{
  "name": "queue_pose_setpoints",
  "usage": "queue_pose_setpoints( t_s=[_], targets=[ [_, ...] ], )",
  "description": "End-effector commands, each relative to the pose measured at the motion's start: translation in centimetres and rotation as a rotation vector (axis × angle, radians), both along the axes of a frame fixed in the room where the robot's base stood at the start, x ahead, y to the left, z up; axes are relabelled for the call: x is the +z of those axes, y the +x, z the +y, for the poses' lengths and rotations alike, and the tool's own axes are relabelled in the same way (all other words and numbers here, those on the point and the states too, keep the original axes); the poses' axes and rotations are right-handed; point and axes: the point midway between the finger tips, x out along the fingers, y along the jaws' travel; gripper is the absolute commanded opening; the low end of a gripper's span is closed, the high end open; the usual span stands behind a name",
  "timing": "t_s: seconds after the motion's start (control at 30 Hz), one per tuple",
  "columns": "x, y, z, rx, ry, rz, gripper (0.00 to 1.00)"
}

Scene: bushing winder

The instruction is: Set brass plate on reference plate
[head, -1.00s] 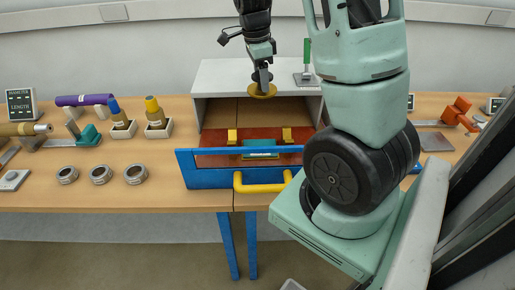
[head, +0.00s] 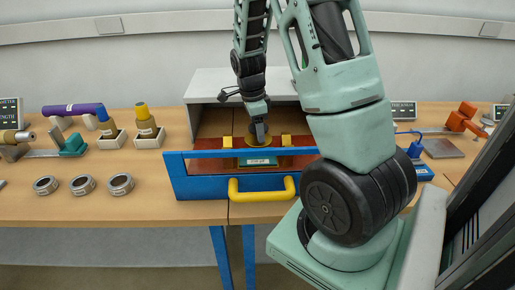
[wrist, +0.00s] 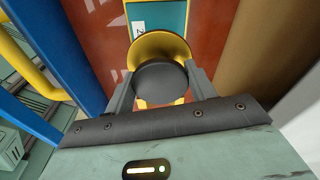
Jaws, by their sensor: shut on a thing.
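A round brass plate with a black knob shows in the wrist view (wrist: 158,43) and, partly hidden by my arm, in the head view (head: 252,141). My gripper (wrist: 160,84) is shut on the black knob (wrist: 160,80), one finger on each side. It points down into the open blue drawer (head: 185,178), which has a red-brown floor. A teal plate with a pale label (head: 258,161) lies on that floor, just beyond the brass plate in the wrist view. I cannot tell whether the brass plate touches anything beneath it. Which surface is the reference plate is unclear.
Yellow blocks (head: 286,141) stand in the drawer near the brass plate. The drawer front has a yellow handle (head: 262,195). The grey cabinet (head: 205,90) is behind.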

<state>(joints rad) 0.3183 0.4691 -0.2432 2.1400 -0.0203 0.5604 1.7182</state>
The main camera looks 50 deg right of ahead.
Motion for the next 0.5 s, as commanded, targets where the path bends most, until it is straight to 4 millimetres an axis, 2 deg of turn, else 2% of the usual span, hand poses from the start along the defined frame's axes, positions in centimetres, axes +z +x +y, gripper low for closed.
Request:
queue_pose_setpoints(
  t_s=[0.5],
  targets=[
    [-5.7, -0.1, 0.0, -0.002, 0.000, 0.001, 0.19]
  ],
)
